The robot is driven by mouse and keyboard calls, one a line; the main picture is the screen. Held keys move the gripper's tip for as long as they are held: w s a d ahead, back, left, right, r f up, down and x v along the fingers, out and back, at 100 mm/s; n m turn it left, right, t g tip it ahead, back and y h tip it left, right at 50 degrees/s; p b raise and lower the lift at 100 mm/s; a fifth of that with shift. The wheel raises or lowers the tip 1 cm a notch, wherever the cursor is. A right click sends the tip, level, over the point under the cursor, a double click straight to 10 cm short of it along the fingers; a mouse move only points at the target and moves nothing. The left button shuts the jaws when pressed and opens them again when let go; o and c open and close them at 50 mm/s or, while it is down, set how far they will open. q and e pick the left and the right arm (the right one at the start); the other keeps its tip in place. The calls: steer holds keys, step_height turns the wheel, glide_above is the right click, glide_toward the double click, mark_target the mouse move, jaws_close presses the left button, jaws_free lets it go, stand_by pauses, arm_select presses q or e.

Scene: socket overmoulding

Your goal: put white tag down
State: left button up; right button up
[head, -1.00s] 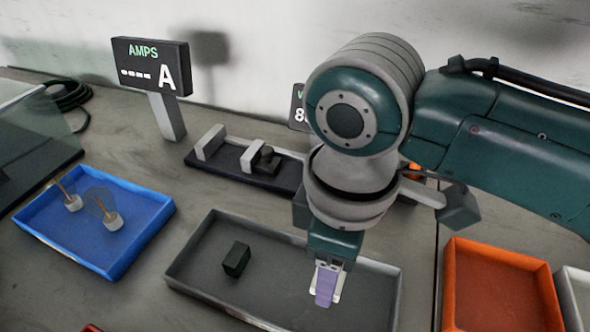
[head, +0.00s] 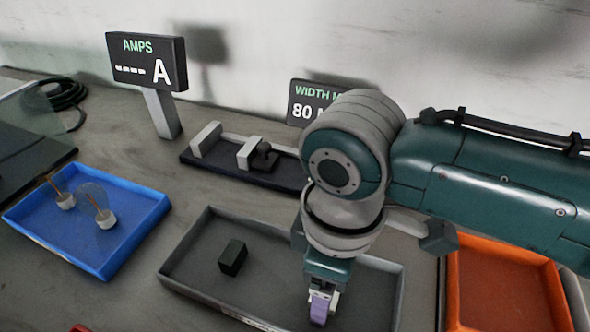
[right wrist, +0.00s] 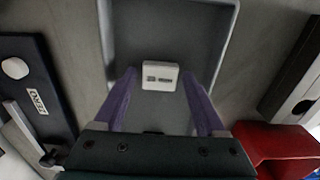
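The white tag (right wrist: 160,75) is a small pale block with two dark slots on its face. In the right wrist view it lies between and just past the tips of my right gripper (right wrist: 159,78), over the tray floor. The purple fingers are spread, with a visible gap on each side of the tag. In the head view my right gripper (head: 321,307) points down inside the grey tray (head: 190,284), near its front right. A little white shows beside the fingers there, but the tag is not clear. My left gripper is not in view.
A dark block (head: 232,257) stands in the grey tray, left of my right gripper. A blue tray (head: 125,235) with two bulb-like parts is at left, an orange tray (head: 505,290) at right. A black fixture (head: 240,171) and two displays (head: 147,62) stand behind.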

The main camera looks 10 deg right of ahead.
steer(key=shift+o, duration=0.4)
steer(key=shift+r, duration=0.15)
steer(key=shift+r, duration=0.35)
step_height(320, 180, up, 11)
steer(key=p, duration=0.4)
steer(key=s+a+f+m+t+y, duration=0.1)
steer(key=s+m+t+y, duration=0.1)
steer(key=s+m+y, duration=0.3)
steer(key=s+d+r+m+t+h, duration=0.1)
steer(key=s+d+m+h, duration=0.3)
steer(key=s+d, duration=0.3)
steer(key=d, duration=0.3)
steer(key=shift+d+t+h, duration=0.2)
steer(key=shift+t+h, duration=0.1)
steer(key=shift+h, duration=0.1)
